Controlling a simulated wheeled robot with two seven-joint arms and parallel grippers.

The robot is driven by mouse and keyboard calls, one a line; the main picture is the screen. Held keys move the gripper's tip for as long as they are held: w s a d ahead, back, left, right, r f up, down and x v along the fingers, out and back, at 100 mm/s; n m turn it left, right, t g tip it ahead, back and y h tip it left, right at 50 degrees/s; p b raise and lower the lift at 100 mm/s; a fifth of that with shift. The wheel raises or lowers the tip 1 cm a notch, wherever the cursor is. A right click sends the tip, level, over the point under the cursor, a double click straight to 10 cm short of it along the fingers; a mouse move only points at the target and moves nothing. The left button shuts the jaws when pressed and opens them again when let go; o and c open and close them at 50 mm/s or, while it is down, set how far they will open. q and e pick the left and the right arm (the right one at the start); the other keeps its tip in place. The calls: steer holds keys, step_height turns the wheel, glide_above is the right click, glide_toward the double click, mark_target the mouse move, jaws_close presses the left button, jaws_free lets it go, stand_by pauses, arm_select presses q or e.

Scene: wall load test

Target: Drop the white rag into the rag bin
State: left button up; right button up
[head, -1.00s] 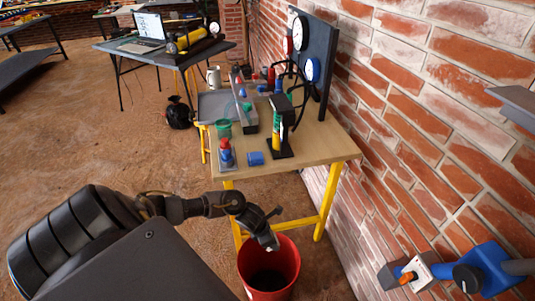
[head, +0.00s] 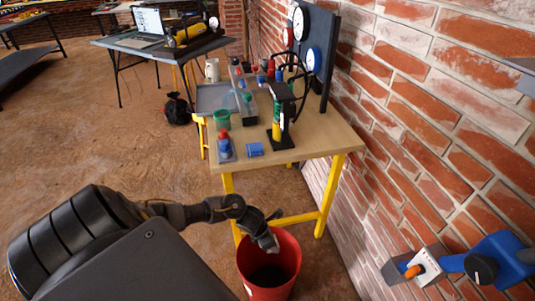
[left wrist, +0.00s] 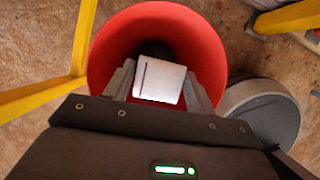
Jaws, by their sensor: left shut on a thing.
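The white rag (left wrist: 160,80) shows in the left wrist view as a small pale block between the fingers of my left gripper (left wrist: 160,88). The gripper is shut on it. The red rag bin (left wrist: 108,50) lies below, with its open mouth around the rag in that view. In the head view the bin (head: 268,289) stands on the floor in front of the table, and my left gripper (head: 268,241) is at its far rim, pointing down. My right gripper is not in view.
A wooden table (head: 300,150) with yellow legs stands behind the bin, holding a gauge board and small coloured parts. A brick wall (head: 430,120) runs along the right, with a blue fitting (head: 490,262) near it. The floor at left is open.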

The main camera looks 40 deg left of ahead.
arm_select(q)
steer(key=shift+f, duration=0.1)
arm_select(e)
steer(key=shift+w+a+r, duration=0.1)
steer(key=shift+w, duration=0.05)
arm_select(q)
steer(key=o, duration=1.1)
steer(key=shift+r, duration=0.3)
steer(key=p+v, duration=0.1)
steer(key=v, duration=0.9)
steer(key=shift+s+p, duration=0.2)
steer(key=shift+p, duration=0.2)
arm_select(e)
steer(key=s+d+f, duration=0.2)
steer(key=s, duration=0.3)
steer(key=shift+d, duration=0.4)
arm_select(q)
steer(key=shift+a, duration=0.1)
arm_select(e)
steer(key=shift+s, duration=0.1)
